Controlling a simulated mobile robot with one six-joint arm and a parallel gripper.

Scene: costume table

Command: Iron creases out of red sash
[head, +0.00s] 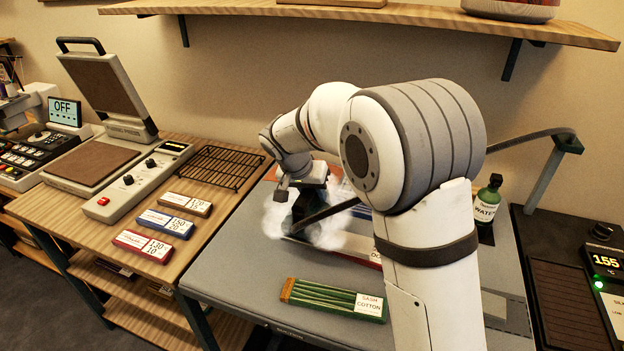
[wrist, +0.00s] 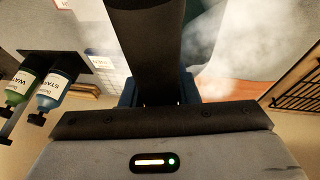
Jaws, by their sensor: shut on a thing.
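My gripper (head: 305,190) is over the grey board (head: 235,263), shut on a dark handle (wrist: 143,50), apparently the iron's. In the head view, the dark iron (head: 303,207) is partly hidden by white steam (head: 328,238), and a dark hose (head: 332,213) runs from it behind my arm. The iron's sole and its contact with cloth are hidden. A reddish-orange patch (wrist: 237,91), possibly the sash, shows beside the handle in the wrist view; steam blurs it, so I cannot tell its creases. A green bundle (head: 320,293) labelled "SASH COTTON" lies at the board's front.
A green water bottle (head: 487,203) stands at right, near a unit reading 155 (head: 606,261). A shelf (head: 400,14) overhangs the back.

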